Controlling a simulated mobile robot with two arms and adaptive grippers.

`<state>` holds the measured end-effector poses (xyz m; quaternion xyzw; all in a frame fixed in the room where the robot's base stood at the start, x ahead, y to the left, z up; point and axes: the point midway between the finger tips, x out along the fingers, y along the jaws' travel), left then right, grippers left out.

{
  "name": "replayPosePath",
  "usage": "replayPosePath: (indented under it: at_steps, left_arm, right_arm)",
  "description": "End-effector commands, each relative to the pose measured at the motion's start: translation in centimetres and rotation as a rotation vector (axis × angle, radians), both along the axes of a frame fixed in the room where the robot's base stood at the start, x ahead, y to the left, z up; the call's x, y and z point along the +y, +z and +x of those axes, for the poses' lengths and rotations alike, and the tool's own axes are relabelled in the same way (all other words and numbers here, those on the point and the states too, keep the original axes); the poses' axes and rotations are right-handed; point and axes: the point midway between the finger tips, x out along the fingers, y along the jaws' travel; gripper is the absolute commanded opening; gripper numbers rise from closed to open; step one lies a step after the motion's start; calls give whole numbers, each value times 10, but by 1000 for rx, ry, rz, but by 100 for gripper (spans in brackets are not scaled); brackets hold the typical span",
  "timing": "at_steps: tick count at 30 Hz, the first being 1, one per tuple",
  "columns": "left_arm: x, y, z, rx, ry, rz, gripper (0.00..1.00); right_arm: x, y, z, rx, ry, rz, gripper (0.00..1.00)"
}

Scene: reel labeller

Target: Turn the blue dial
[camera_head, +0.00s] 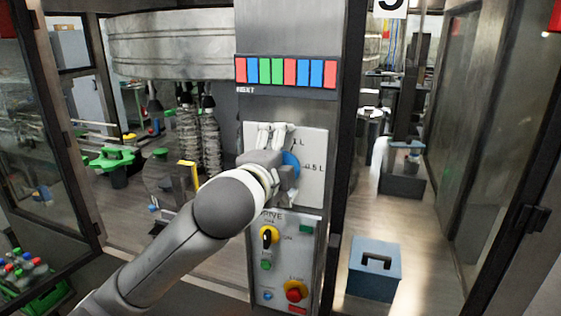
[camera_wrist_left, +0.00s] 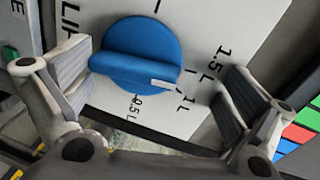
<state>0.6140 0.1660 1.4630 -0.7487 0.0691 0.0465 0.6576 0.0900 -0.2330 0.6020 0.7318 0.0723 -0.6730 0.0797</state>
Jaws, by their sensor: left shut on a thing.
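The blue dial (camera_wrist_left: 136,56) is a round knob with a raised grip bar and a white pointer mark. It sits on a white scale plate (camera_wrist_left: 240,22) marked 0.5 L, 1 L and 1.5 L. The pointer is on the side of the 1 L label. In the head view the dial (camera_head: 291,163) is partly hidden behind my left gripper (camera_head: 277,150). My right gripper is not in view.
Below the plate is a drive panel (camera_head: 287,236) with a yellow-black switch (camera_head: 268,237) and a red-yellow stop knob (camera_head: 295,291). A row of coloured tiles (camera_head: 287,72) is above. A blue box (camera_head: 374,270) stands on the floor at right. Glass doors flank both sides.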

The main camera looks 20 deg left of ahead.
Motion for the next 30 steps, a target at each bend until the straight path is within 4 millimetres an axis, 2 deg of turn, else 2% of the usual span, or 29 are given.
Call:
replayPosePath:
  at_steps: [1, 19, 26, 30]
  left_arm:
    - [0, 13, -1, -22, -3, -2, 82]
    - [1, 8, -38, -15, -2, -3, 82]
    - [2, 4, -54, -6, -2, -1, 82]
    - [2, 3, -63, -4, -1, 0, 82]
  right_arm:
    - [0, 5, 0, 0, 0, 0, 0]
    - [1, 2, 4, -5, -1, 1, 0]
    - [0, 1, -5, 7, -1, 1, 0]
    - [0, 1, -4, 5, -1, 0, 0]
